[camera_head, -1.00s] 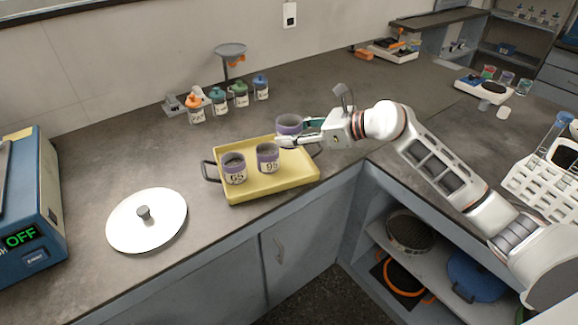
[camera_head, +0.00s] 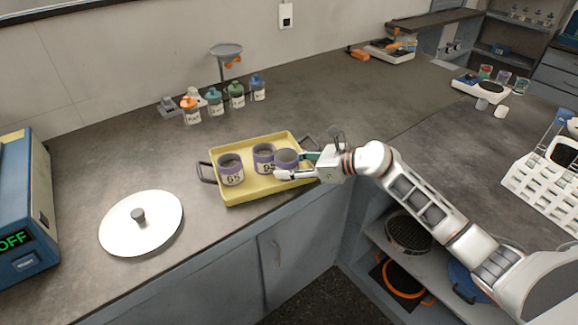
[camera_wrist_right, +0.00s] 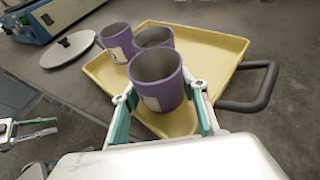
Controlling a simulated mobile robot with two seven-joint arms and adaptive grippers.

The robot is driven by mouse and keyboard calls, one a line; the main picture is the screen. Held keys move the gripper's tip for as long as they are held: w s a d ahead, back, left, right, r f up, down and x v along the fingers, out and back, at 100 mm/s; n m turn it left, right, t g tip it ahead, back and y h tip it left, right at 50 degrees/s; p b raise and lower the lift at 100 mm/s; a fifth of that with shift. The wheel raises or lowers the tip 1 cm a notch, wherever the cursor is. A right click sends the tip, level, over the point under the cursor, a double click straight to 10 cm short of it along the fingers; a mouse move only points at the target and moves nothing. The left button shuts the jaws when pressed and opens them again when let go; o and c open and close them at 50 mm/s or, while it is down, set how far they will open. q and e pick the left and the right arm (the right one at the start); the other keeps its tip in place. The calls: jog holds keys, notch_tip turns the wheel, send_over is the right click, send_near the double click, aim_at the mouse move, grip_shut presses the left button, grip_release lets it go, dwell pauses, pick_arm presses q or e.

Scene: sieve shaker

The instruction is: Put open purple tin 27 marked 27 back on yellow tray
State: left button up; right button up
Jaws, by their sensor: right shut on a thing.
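The open purple tin (camera_head: 286,158) is between the fingers of my right gripper (camera_head: 298,167), which is shut on it. The tin's number is not readable in the head view; the right wrist view shows the tin (camera_wrist_right: 158,78) upright with a pale label, over the near part of the yellow tray (camera_wrist_right: 213,50). I cannot tell whether its base touches the tray. The tray (camera_head: 240,194) lies on the counter. Two other open purple tins stand on it: one marked 65 (camera_head: 231,169) at the left, and a partly hidden one (camera_head: 263,158) beside the held tin. My left gripper is not in the head view.
A white round lid (camera_head: 141,222) lies left of the tray. A blue machine reading OFF (camera_head: 22,215) stands at the far left. Several capped bottles (camera_head: 214,101) stand behind the tray. Dark handles (camera_head: 207,172) stick out from the tray's ends.

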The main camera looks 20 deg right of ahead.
jog(key=shift+f, duration=0.15)
jog(key=o, duration=1.2)
